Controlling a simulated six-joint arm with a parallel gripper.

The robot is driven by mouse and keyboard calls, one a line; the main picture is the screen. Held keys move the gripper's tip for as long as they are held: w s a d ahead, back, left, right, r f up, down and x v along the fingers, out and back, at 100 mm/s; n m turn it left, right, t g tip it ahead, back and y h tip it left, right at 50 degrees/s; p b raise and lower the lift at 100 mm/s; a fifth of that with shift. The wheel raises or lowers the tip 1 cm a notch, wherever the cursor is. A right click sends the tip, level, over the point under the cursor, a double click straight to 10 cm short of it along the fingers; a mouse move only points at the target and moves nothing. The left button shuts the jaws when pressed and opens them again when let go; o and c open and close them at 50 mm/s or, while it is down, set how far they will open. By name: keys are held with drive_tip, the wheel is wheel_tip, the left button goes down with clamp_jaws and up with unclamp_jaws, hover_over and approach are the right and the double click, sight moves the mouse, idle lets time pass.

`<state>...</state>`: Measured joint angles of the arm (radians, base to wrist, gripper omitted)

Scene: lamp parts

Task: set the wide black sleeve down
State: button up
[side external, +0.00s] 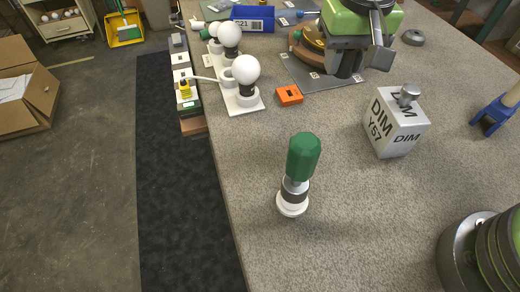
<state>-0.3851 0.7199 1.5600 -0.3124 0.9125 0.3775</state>
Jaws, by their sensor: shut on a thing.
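My gripper (350,62) is at the top of the side external view, low over a dark grey plate (302,72). It is shut on a dark cylindrical part, which looks like the wide black sleeve (346,66). The gripper hides much of the sleeve. I cannot tell whether the sleeve's lower end touches the plate. A brown and yellow round part (309,43) is just left of the gripper, partly hidden by it.
A green-topped part on a white base (292,203) stands upright in front. A grey DIM block (396,122) is at right, an orange block (289,95) left of the gripper. White bulbs (245,70) stand on a white board near the table's left edge.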

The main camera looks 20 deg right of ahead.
drive_tip(key=m, duration=0.2)
hover_over(259, 152)
wheel_tip(259, 152, down, 4)
drive_tip(key=f, duration=0.1)
drive_tip(key=shift+s+a+r, duration=0.1)
drive_tip(key=shift+s+a, duration=0.05)
wheel_tip(259, 152, down, 10)
drive_tip(key=shift+r, duration=0.2)
drive_tip(key=shift+f, duration=0.2)
drive_tip(key=o, duration=0.9)
